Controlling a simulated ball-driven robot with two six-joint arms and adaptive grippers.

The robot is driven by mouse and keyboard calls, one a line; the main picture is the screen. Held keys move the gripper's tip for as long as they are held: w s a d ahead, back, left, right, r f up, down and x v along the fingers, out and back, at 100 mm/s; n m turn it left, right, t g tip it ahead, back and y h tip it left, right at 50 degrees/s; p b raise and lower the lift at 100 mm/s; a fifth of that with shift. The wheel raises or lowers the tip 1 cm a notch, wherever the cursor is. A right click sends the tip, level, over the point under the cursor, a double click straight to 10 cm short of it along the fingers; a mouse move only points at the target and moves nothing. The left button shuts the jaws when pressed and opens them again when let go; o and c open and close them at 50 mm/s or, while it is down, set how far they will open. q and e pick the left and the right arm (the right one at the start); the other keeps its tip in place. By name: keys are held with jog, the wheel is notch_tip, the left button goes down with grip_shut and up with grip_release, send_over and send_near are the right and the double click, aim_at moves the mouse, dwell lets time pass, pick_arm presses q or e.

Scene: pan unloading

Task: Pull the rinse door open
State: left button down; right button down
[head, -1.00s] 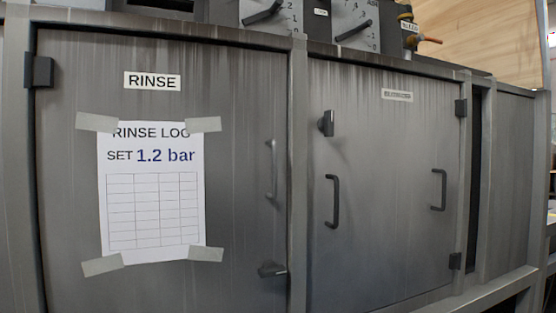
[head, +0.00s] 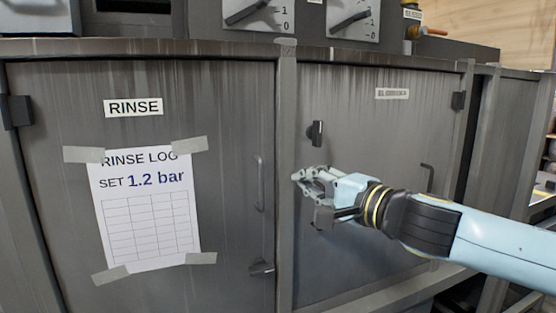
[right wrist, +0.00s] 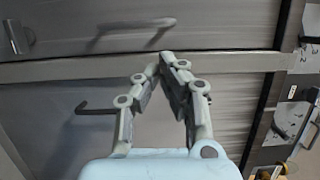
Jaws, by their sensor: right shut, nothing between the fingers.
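The rinse door (head: 230,110) is the left door, labelled RINSE, and it looks shut in its frame. Its upright bar handle (head: 259,184) is near its right edge, with a dark latch (head: 262,268) below. In the right wrist view the handle (right wrist: 132,27) and latch (right wrist: 20,36) lie beyond the fingers, across the frame post. My right gripper (head: 296,176) is shut and empty, its fingertips by the post, right of the handle and apart from it. The fingertips (right wrist: 166,60) meet in the right wrist view. My left gripper is out of view.
The centre post (head: 286,120) separates the rinse door from a second door (head: 380,130), which has a dark latch (head: 317,133) and a handle (head: 427,178). A taped rinse log sheet (head: 150,215) hangs on the rinse door. Dials (head: 353,20) sit above.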

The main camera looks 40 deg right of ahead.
aim_at(275, 168)
jog(key=w, duration=1)
jog(key=shift+w+a, duration=0.1)
jog(key=shift+a, duration=0.2)
